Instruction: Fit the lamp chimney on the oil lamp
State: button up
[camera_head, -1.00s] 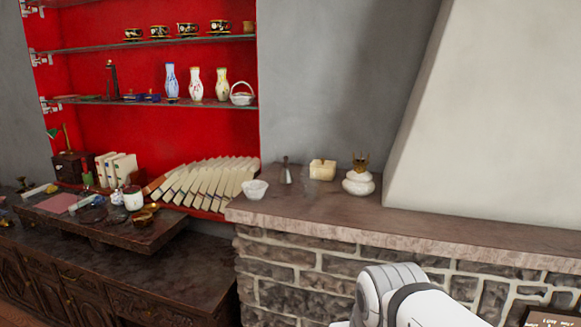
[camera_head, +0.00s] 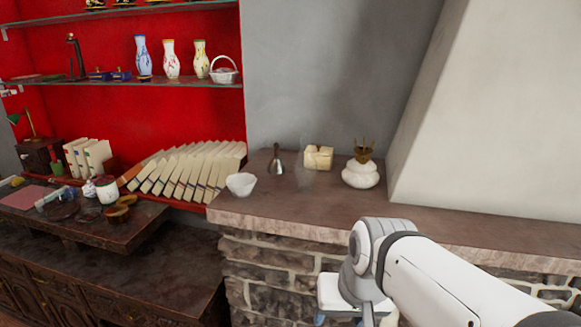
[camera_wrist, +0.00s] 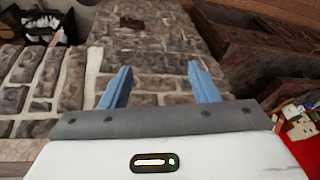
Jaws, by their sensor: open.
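The oil lamp (camera_head: 361,176), a round white base with a brass burner on top, stands upright on the stone mantel (camera_head: 420,224) near the chimney hood. A faint, almost clear glass shape (camera_head: 303,165) stands left of it, in front of a cream box; it looks like the lamp chimney, but its outline is hard to see. My gripper (camera_wrist: 161,86) is open and empty in the wrist view, its two blue fingers apart in front of the stone brickwork.
A small bell (camera_head: 276,163), a white bowl (camera_head: 241,184) and the cream box (camera_head: 318,157) stand close by on the mantel. The sloped hood (camera_head: 490,110) rises on the right. The mantel's front strip is clear. A cluttered dark desk (camera_head: 130,235) is at left.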

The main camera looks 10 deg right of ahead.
jog(key=w+a+r+m+y, duration=0.45)
jog(key=w+m, duration=0.25)
jog(key=w, duration=0.2)
jog(key=m+t+y, duration=0.5)
jog(key=m+t, duration=0.7)
jog(key=m, duration=0.8)
send_near(302, 137)
jog(key=shift+h, duration=0.25)
jog(key=w, duration=0.3)
jog(key=w+f, duration=0.1)
jog(key=shift+w+a, duration=0.2)
jog(key=shift+a, duration=0.2)
jog(key=shift+m, duration=0.4)
jog(key=p+x, duration=0.3)
jog(key=x, duration=0.5)
jog(key=shift+r, duration=0.1)
jog(key=shift+s, duration=0.1)
jog(key=shift+c, duration=0.5)
